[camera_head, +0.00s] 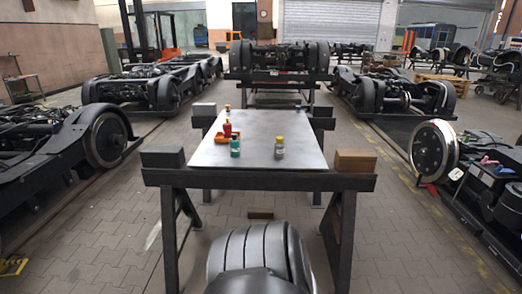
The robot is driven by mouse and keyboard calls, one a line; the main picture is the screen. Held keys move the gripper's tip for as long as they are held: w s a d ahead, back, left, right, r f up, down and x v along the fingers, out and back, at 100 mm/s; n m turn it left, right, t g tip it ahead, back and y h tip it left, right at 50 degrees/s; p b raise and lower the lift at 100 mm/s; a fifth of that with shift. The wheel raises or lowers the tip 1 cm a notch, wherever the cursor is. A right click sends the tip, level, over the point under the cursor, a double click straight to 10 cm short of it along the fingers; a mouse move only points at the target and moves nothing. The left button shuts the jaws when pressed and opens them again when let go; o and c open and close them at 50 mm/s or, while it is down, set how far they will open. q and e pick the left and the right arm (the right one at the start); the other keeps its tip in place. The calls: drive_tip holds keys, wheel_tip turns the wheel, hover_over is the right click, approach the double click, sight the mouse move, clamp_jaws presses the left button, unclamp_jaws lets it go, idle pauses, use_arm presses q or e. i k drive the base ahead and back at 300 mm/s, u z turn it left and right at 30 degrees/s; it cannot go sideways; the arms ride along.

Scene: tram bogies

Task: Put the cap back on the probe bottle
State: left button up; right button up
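Several small bottles stand on a pale metal-topped table ahead of me. A grey bottle with a yellow top (279,147) stands upright near the front middle. A teal bottle (235,146) stands left of it. A red bottle (227,129) stands behind the teal one, by an orange tray (218,138). Small items stand at the back left (228,107) and back right (298,107) of the top. I cannot tell which bottle is the probe bottle, and no loose cap can be made out. Neither of my grippers is in view.
The table top (258,160) is mostly bare and rests on dark trestles. A brown block (355,160) sits at its front right and a dark block (163,157) at its front left. Bogies with wheels (107,140) line both sides. Paved floor (100,230) lies open between.

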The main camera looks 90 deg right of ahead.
sight(279, 148)
drive_tip(key=z, duration=2.95)
drive_tip(key=i, duration=1.65)
